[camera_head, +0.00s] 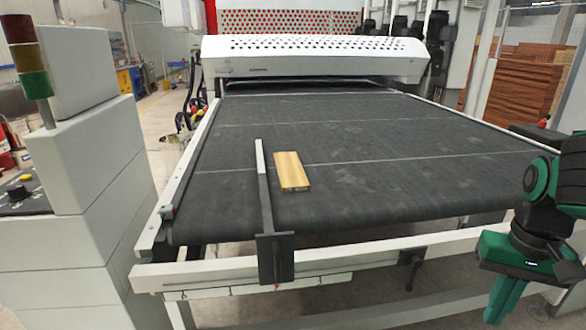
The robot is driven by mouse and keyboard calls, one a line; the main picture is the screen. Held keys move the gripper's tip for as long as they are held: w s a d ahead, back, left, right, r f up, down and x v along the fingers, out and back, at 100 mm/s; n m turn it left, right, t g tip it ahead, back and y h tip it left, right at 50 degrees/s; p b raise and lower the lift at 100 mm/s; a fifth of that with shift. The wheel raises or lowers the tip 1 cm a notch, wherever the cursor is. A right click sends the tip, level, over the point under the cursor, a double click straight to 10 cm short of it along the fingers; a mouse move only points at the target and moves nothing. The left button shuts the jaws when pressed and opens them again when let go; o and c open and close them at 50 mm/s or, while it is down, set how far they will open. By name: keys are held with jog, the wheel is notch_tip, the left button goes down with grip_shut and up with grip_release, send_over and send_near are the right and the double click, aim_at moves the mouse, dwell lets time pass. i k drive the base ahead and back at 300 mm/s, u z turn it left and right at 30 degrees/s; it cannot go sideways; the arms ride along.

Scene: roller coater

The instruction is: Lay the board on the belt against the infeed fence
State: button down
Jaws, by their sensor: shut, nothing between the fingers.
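The board (292,171) is a small light-brown wooden piece. It lies flat on the dark belt (370,185), near its front edge. The infeed fence (262,185) is a thin bar, white at its far end and dark nearer, just left of the board. The board's long side runs roughly parallel to the fence. A narrow dark strip shows between them, so they look slightly apart. My gripper (506,296), green and black, is at the lower right, well away from the board.
The white coater housing (315,57) spans the belt's far end. White rails (187,175) edge the belt, and a white front beam (360,258) crosses below it. A grey cabinet with a signal lamp (27,57) stands at left. The belt right of the board is clear.

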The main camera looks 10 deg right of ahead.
aim_at(292, 177)
jog(key=u, duration=0.1)
jog(key=i, duration=1)
jog(key=z, duration=0.05)
